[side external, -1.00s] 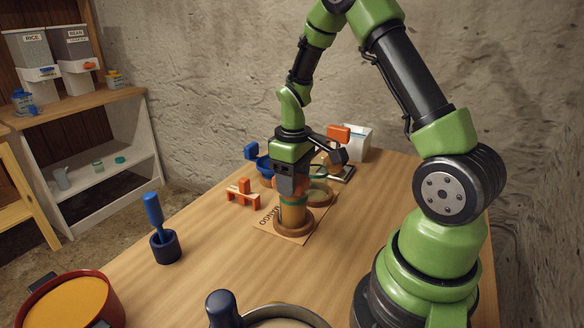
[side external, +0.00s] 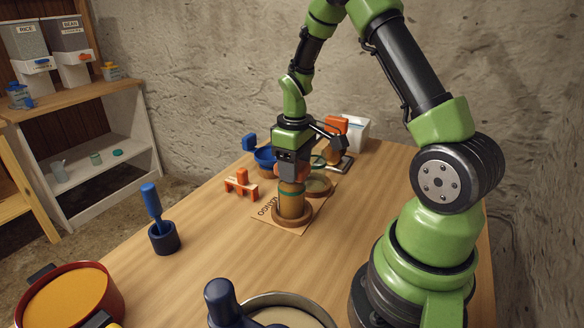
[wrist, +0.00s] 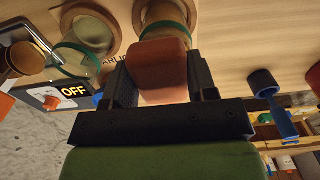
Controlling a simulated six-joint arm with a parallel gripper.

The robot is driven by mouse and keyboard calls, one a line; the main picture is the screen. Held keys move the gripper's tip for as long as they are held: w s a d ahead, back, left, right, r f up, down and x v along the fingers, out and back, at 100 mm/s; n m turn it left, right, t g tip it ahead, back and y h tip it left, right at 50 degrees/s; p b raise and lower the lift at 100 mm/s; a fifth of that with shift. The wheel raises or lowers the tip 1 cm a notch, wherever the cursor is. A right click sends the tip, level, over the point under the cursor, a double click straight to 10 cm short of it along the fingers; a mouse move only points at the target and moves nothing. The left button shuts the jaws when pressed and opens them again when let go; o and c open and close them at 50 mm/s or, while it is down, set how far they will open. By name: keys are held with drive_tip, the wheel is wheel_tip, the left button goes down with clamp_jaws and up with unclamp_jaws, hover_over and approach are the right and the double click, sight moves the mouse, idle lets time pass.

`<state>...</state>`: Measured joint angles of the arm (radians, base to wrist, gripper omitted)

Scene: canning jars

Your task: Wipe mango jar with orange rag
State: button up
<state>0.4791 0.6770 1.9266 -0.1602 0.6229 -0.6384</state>
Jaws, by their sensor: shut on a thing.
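The mango jar (side external: 291,206) stands upright on a round wooden base over a card with partly readable lettering. It has a green band near its top and amber contents. My gripper (side external: 291,179) points down right over the jar. In the wrist view my gripper (wrist: 158,85) is shut on the orange rag (wrist: 160,68), which looks like a thick folded pad. The jar (wrist: 166,30) shows just beyond the rag there. The rag hides part of the jar, and I cannot tell whether they touch.
Another jar with a green band (wrist: 88,45) stands beside it, near an OFF sign (wrist: 75,91). A red pot (side external: 70,295) is at the front left. The table's middle left is clear.

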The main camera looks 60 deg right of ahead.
drive_tip(key=shift+d+r, duration=0.1)
drive_tip(key=shift+d, duration=0.4)
drive_tip(key=shift+a, duration=1.65)
drive_tip(key=shift+r, duration=4.1)
